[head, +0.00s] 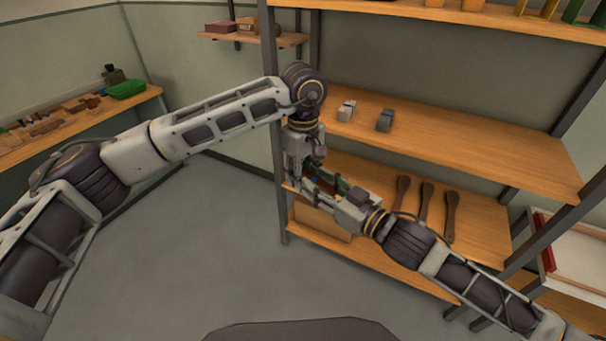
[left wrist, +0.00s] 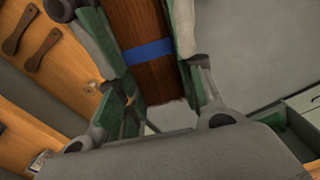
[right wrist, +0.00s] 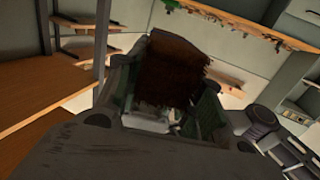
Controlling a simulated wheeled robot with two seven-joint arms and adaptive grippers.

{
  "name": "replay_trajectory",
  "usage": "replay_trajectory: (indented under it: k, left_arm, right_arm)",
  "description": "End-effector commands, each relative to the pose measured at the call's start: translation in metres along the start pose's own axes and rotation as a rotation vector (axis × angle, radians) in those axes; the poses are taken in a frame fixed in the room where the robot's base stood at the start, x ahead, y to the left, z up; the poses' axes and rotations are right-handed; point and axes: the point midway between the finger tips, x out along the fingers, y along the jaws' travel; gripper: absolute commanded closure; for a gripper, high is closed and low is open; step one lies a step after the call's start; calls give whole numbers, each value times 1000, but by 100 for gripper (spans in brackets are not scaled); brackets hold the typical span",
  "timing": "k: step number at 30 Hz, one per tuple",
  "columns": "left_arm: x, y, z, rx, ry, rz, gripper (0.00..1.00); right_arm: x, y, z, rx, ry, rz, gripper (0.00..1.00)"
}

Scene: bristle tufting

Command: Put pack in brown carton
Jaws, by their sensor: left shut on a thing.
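The pack is a dark brown block with a blue band (left wrist: 150,50). In the left wrist view it lies between the green-padded fingers of my left gripper (left wrist: 155,95), which is shut on it. In the right wrist view its brown, bristly end (right wrist: 170,68) rises between the fingers of my right gripper (right wrist: 168,105); whether these press on it is unclear. In the head view my left gripper (head: 297,178) points down and meets my right gripper (head: 320,188) in front of the shelving, hiding most of the pack. A tan-brown carton (head: 325,224) is partly visible behind them, low on the shelving.
Two grey bundles, one here (head: 384,120), sit on the middle shelf (head: 460,140). Several dark wooden paddles (head: 426,198) lie on the shelf below. A bench with a green tray (head: 126,89) stands at left. Open floor (head: 200,260) lies in front.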

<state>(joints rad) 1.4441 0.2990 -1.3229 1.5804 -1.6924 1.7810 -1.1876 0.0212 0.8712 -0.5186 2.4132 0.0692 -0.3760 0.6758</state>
Motion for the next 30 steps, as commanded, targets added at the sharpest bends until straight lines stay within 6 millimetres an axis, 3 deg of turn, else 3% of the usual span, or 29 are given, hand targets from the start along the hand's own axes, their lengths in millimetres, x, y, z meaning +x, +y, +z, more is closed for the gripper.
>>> replay_trajectory:
  k: [1, 6, 19, 25, 30]
  left_arm:
    - [0, 0, 0, 0, 0, 0, 88]
    - [0, 0, 0, 0, 0, 0, 88]
    - [0, 0, 0, 0, 0, 0, 88]
    - [0, 0, 0, 0, 0, 0, 88]
    - [0, 0, 0, 0, 0, 0, 88]
  right_arm:
    - [0, 0, 0, -1, 0, 0, 56]
    - [0, 0, 0, -1, 0, 0, 38]
    - [0, 1, 7, 1, -13, 1, 38]
    - [-1, 3, 40, 2, -72, 7, 38]
    - [-4, 11, 88, 2, -154, 22, 38]
